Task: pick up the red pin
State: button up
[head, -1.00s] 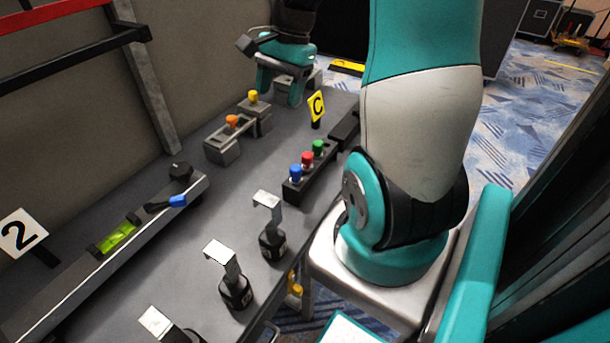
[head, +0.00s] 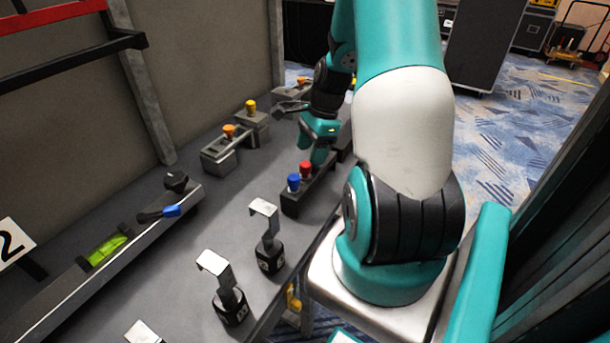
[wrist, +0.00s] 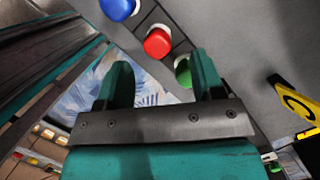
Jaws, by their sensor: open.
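The red pin (head: 305,168) stands upright in a dark block (head: 290,205) on the grey table, between a blue pin (head: 293,182) and a green pin. In the wrist view the red pin (wrist: 157,42) is beyond my open fingers, with the blue pin (wrist: 118,8) to its upper left and the green pin (wrist: 184,72) close by the right finger. My gripper (wrist: 157,82) is open and empty. In the head view my gripper (head: 318,150) is just behind the red pin, and it hides the green pin there. No contact with the red pin shows.
A yellow C sign (wrist: 298,102) stands to the right in the wrist view. Grey blocks with an orange pin (head: 229,130) and a yellow pin (head: 250,106) stand left of my gripper. Several posts with bent metal plates (head: 264,208) stand nearer on the table.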

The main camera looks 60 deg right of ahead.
aim_at(306, 167)
jog(key=shift+x, duration=2.75)
jog(key=shift+s+a+r, duration=0.1)
jog(key=shift+a, duration=0.05)
jog(key=c, duration=1)
jog(key=shift+r, duration=0.1)
notch_tip(306, 167, up, 20)
jog(key=shift+f+p, duration=0.1)
jog(key=shift+p, duration=0.85)
jog(key=shift+p, duration=0.5)
